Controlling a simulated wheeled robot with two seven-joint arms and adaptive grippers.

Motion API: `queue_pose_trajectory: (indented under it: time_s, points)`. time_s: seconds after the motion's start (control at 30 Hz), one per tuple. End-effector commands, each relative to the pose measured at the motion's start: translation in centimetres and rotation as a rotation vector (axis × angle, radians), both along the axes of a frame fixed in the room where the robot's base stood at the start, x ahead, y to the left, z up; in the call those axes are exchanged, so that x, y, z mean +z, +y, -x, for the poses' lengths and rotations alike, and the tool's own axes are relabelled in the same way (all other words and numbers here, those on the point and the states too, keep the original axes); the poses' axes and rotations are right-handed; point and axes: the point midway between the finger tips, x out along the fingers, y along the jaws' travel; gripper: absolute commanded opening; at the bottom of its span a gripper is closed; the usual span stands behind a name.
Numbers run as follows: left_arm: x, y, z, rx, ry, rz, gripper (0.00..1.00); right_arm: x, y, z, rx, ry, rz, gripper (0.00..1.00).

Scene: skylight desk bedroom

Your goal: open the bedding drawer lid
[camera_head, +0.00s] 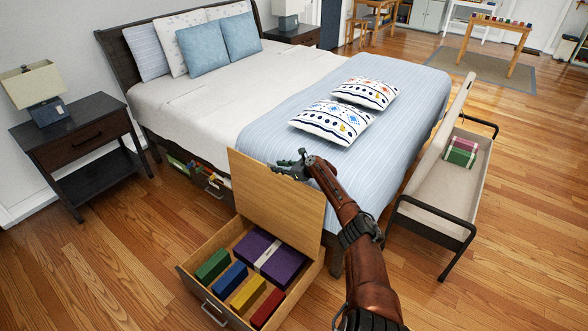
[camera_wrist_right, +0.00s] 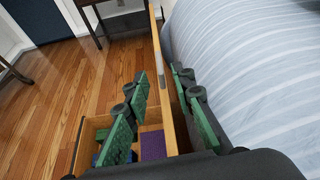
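The bedding drawer's wooden lid (camera_head: 277,198) stands raised, nearly upright, along the bed side of the open drawer (camera_head: 196,264). My right gripper (camera_head: 293,166) is at the lid's top edge in the head view. In the right wrist view its green-padded fingers (camera_wrist_right: 166,105) are spread apart, one on each side of the lid's edge (camera_wrist_right: 172,112), with gaps visible. The drawer holds a purple folded bundle (camera_head: 269,257) with a pale band, and green, blue, yellow and red blocks. My left gripper is not in view.
The bed with a striped blue blanket (camera_head: 400,85) is right behind the lid. A bench (camera_head: 450,190) with its top raised stands at the right. A dark nightstand (camera_head: 75,140) is at the left. Wood floor (camera_head: 120,270) is clear left of the drawer.

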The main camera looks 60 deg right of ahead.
Motion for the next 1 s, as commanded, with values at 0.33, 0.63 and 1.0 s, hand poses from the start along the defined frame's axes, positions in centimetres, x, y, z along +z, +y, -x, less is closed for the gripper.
queue_pose_trajectory:
  time_s: [0.33, 0.63, 1.0]
  points:
    - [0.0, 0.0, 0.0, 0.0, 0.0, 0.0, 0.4, 1.6, 0.7, 4.1, 0.0, 0.003, 0.004, 0.23]
    - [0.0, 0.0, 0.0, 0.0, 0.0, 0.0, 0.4, 3.0, 1.4, 7.5, -0.001, 0.001, 0.002, 0.23]
    - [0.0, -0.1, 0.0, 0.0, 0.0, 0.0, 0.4, 3.5, 1.5, 8.4, -0.002, 0.0, 0.002, 0.23]
